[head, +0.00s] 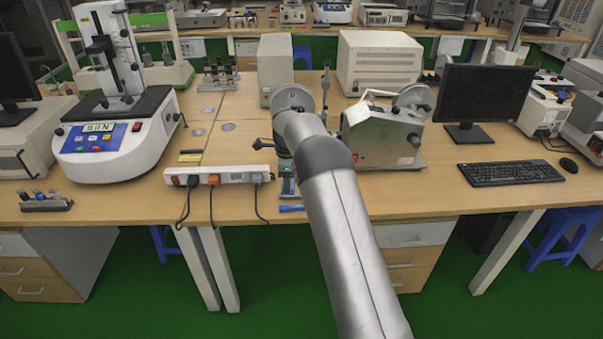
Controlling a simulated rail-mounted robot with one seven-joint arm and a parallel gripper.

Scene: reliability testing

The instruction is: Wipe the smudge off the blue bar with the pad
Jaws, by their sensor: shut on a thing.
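A small blue bar (291,208) lies at the front edge of the wooden table, just left of my arm. My gripper (287,180) points down just behind the bar and is partly hidden by my own arm. It is shut on the pad, which is too small and too covered to make out clearly. I cannot tell whether the pad touches anything. The smudge on the bar is too small to see.
A white power strip (218,176) with plugs and hanging cords lies close to the left. A grey machine with wheels (383,137) stands right of my arm. A keyboard (511,173) and monitor (484,98) are farther right. A white tester (117,140) stands at left.

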